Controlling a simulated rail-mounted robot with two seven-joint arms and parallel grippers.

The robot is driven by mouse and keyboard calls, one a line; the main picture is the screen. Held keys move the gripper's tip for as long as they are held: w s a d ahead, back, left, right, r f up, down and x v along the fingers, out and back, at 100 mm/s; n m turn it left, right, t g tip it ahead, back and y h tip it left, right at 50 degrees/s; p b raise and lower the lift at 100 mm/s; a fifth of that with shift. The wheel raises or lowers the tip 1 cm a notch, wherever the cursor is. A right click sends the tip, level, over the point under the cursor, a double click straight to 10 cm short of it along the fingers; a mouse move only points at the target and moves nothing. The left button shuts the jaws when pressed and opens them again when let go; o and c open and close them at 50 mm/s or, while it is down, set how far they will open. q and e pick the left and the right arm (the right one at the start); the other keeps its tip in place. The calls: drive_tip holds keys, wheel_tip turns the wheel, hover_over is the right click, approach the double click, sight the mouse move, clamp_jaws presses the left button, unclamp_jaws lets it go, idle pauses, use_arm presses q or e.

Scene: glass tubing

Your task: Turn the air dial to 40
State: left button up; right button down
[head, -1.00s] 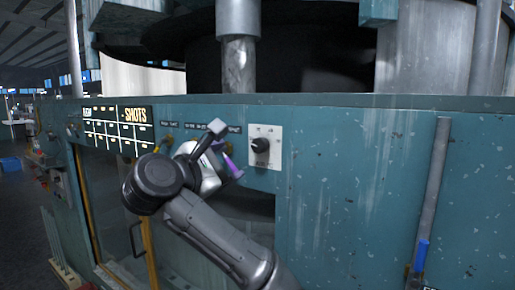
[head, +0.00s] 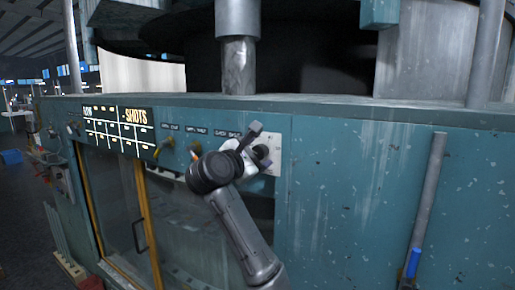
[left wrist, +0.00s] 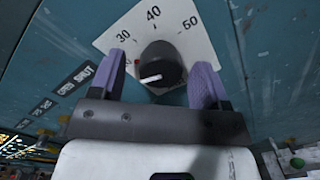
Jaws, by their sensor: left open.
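The black air dial (left wrist: 163,62) sits on a white plate (left wrist: 182,22) printed with 30, 40 and 50 in the left wrist view. Its white pointer line lies to the lower left, away from the 40 at the top. A small red mark is on the plate left of the knob. My left gripper (left wrist: 159,60) is open, with one purple finger on each side of the knob; I cannot tell whether they touch it. In the head view my left gripper (head: 255,143) is in front of the plate (head: 274,158) and partly hides the dial.
The dial is on a worn teal panel (head: 345,190). Labelled controls (head: 168,142) and a lit SHOTS board (head: 120,131) are to its left. A grey vertical bar with a blue end (head: 414,262) stands at right. A thick metal post (head: 238,65) rises above.

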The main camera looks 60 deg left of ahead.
use_arm(q)
drive_tip(key=shift+w+a, duration=0.2)
drive_tip(key=shift+w, duration=0.2)
drive_tip(key=shift+c, duration=0.3)
drive_tip(key=c, duration=0.9)
